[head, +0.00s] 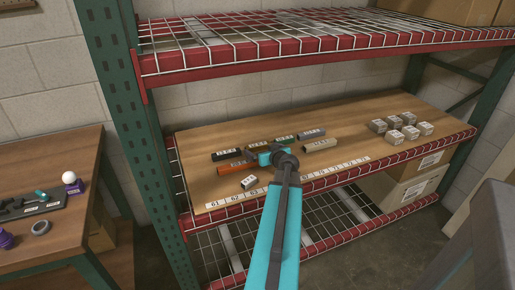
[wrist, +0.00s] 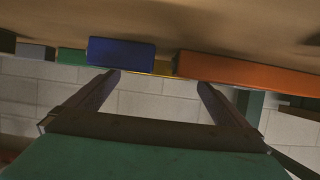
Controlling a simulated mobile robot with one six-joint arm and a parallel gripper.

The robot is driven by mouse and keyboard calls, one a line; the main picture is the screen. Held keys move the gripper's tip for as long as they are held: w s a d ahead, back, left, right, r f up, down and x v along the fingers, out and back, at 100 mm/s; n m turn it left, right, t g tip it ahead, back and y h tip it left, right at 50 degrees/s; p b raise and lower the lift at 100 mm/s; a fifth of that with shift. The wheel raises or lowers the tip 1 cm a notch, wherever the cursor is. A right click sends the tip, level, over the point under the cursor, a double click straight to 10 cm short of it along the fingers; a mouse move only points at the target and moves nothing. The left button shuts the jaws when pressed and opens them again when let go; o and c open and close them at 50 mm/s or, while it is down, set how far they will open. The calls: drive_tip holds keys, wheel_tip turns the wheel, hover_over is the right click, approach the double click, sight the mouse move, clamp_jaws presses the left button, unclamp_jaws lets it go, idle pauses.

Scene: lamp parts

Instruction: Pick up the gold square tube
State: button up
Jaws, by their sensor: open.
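The gold square tube (head: 256,143) lies in the back row on the wooden shelf board, between a black tube and a green tube. In the wrist view only a thin yellow strip of the gold tube (wrist: 163,69) shows, mostly hidden behind a blue tube and an orange tube. My gripper (head: 262,155) is over the board on the near side of the gold tube. Its two fingers are apart and empty in the wrist view (wrist: 160,80), with the gold tube beyond their tips.
The orange tube (head: 235,167) and blue tube (wrist: 122,52) lie in the near row. The black tube (head: 226,153), green tube (head: 285,138) and grey-blue tube (head: 311,133) share the back row. Several grey blocks (head: 402,127) stand right. A red wire shelf (head: 300,42) hangs above.

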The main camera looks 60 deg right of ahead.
sight(259, 146)
drive_tip(key=shift+w+d, duration=0.15)
drive_tip(key=shift+p+x, duration=0.55)
drive_tip(key=shift+x, duration=1.9)
drive_tip(key=c, duration=0.8)
drive_tip(key=shift+o, duration=0.2)
drive_tip(key=shift+r, duration=0.15)
